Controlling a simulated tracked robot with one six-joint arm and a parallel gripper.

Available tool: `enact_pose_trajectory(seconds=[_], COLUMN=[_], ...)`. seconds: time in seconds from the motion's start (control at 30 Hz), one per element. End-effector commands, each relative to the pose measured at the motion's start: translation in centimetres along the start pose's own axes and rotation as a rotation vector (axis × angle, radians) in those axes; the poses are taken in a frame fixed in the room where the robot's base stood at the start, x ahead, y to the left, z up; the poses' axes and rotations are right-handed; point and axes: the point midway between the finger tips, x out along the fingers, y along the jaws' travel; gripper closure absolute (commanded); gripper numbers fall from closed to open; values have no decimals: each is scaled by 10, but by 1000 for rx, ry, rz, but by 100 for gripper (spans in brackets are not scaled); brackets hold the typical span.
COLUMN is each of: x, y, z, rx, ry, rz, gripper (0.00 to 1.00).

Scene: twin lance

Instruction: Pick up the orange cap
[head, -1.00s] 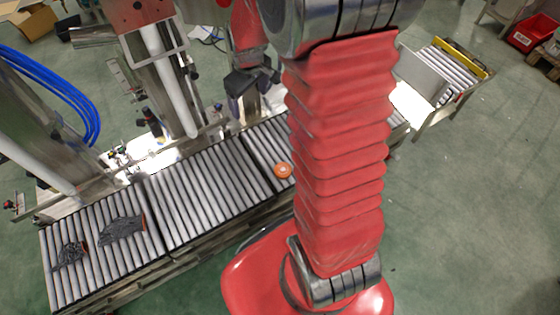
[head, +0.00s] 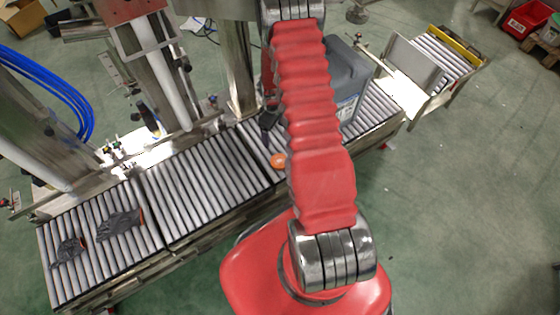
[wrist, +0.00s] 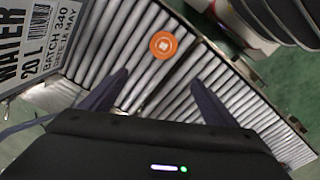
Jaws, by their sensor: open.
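The orange cap (head: 278,161) lies on the roller conveyor (head: 205,185), partly hidden by my arm in the head view. In the wrist view the round orange cap (wrist: 163,46), with a pale mark in its middle, lies on the rollers beyond my fingertips. My gripper (wrist: 158,78) is open and empty, its two dark fingers spread wide, with the cap ahead of the gap between them and apart from both. In the head view only a dark part of the gripper (head: 268,122) shows beside my red arm, just behind the cap.
A grey canister (head: 347,72) stands on the conveyor behind my arm; its label (wrist: 35,40), reading WATER 20 L, is close on the left in the wrist view. Dark gloves (head: 118,223) lie on the left rollers. Metal posts (head: 160,70) rise behind the conveyor.

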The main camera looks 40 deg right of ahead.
Motion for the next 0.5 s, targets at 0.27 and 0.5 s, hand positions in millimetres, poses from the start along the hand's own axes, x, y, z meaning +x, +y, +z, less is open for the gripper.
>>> enact_pose_trajectory(seconds=[0.27,0.5], x=[58,62], y=[-2,-1], z=[24,25], rx=[-31,-35], ry=[-22,-23], rz=[-27,-28], gripper=[18,18])
